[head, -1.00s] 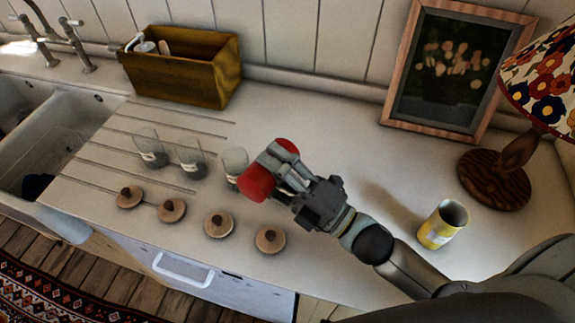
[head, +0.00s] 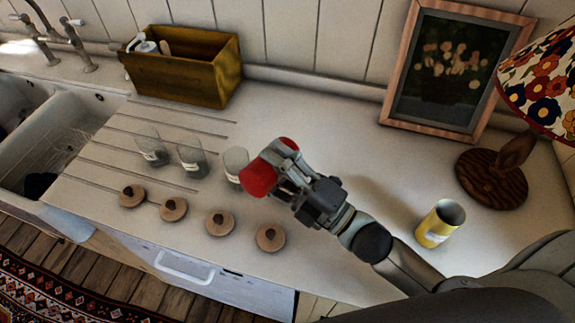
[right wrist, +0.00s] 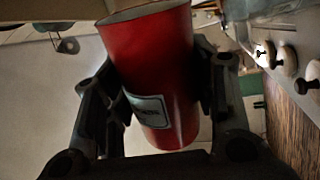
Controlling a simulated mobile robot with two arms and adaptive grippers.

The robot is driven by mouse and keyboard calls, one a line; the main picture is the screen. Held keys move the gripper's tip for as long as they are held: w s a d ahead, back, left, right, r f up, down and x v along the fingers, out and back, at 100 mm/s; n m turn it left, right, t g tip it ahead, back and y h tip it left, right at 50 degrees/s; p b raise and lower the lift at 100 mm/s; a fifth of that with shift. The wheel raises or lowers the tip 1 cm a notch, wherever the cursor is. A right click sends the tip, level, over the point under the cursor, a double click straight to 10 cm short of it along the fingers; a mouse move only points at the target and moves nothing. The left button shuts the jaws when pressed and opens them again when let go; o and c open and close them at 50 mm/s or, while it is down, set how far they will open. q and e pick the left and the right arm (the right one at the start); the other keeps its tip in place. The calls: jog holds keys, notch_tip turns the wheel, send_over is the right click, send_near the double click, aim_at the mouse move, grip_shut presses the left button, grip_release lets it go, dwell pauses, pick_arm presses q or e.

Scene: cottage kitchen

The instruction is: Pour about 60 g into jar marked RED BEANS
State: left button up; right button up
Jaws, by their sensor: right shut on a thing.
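My right gripper (head: 291,176) is shut on a red can (head: 258,180), held tilted with its end at the rightmost visible glass jar (head: 235,163). In the right wrist view the red can (right wrist: 152,70) sits between both fingers, with a pale label too small to read surely. Two more glass jars, the middle one (head: 191,157) and the left one (head: 151,149), stand in a row on the counter. Their labels cannot be read. The can hides part of the right jar, and I cannot tell whether anything flows. My left gripper is not in view.
Several round wooden lids with dark knobs (head: 271,237) lie along the counter's front edge. A yellow can (head: 440,224) stands at right, near a lamp (head: 497,177) and a framed picture (head: 450,70). A wooden box (head: 190,70) is at back left, beside the sink (head: 60,135).

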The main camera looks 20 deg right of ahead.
jog(key=shift+w+d+r+m+h+p, duration=0.15)
jog(key=shift+d+r+m+h+p, duration=0.1)
jog(key=shift+m+p, duration=0.45)
jog(key=shift+w+d+r+m+h+p, duration=0.15)
jog(key=shift+r+m+h+p, duration=0.1)
jog(key=shift+m+p, duration=0.45)
dwell(2.9)
